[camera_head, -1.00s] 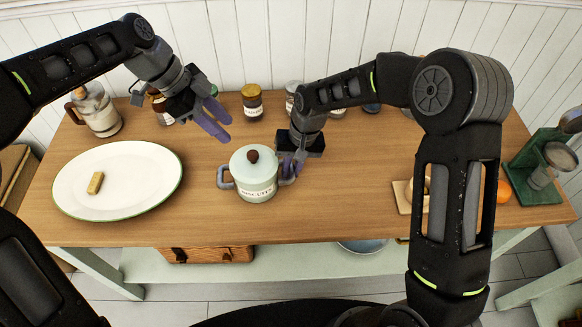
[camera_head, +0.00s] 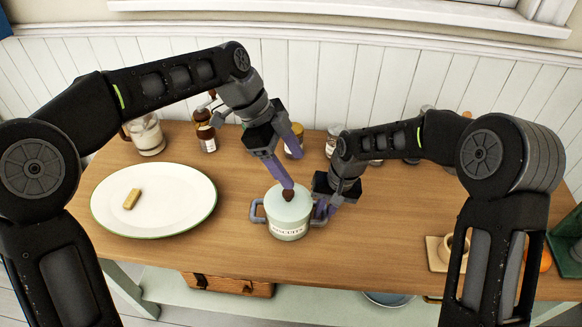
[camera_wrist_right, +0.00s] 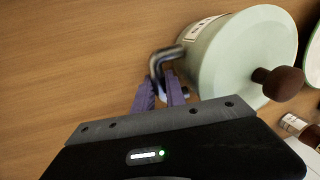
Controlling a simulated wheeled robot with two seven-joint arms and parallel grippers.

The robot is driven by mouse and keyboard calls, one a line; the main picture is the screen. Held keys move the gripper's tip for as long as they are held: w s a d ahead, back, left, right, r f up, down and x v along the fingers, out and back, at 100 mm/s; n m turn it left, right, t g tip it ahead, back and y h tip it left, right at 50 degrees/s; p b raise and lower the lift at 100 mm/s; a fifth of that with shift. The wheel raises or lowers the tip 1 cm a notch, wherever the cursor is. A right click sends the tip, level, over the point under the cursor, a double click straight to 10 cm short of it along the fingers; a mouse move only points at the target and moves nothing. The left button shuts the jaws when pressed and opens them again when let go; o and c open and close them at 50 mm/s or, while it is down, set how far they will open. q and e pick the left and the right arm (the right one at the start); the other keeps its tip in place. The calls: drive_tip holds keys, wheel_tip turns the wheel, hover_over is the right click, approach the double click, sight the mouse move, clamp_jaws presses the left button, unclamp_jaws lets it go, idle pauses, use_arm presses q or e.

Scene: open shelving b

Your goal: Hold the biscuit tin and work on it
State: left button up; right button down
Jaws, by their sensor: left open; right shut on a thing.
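The pale green biscuit tin (camera_head: 288,222) stands upright on the table with its lid on. The lid has a dark brown knob (camera_head: 289,195), and a grey handle sticks out on each side. The tin also fills the upper right of the right wrist view (camera_wrist_right: 225,60). My right gripper (camera_head: 324,207) is shut on the tin's right-hand handle; its purple fingers close around the grey handle (camera_wrist_right: 160,65) in the wrist view. My left gripper (camera_head: 288,172) is open, with its fingertips just above and around the lid knob. Whether they touch the knob I cannot tell.
A white oval plate (camera_head: 160,203) with a biscuit (camera_head: 132,199) lies left of the tin. Jars and a dark bottle (camera_head: 205,132) stand along the back. A mug on a board (camera_head: 440,255) is at the right. The table front is clear.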

sight(288, 192)
use_arm(q)
drive_tip(key=shift+o, duration=1.4)
drive_tip(key=d+y, duration=0.1)
drive_tip(key=s+d+m+y, duration=0.1)
drive_tip(key=d, duration=0.1)
drive_tip(key=shift+d+f, duration=0.1)
drive_tip(key=shift+d, duration=0.2)
drive_tip(key=shift+o, duration=0.8)
drive_tip(key=shift+w+t+y, duration=0.15)
drive_tip(key=shift+t+y, duration=0.15)
drive_tip(key=shift+y, duration=0.3)
drive_tip(key=shift+o, duration=1)
drive_tip(key=a+n, duration=0.1)
drive_tip(key=w+a+n+y, duration=0.1)
drive_tip(key=a, duration=0.1)
drive_tip(key=shift+w+a+n+t+y, duration=0.2)
drive_tip(key=shift+w+n+t+y, duration=0.1)
drive_tip(key=shift+w+n+y, duration=0.1)
drive_tip(key=shift+a+n, duration=0.3)
wheel_tip(288, 192, down, 12)
drive_tip(key=shift+r, duration=0.1)
drive_tip(key=shift+c, duration=0.3)
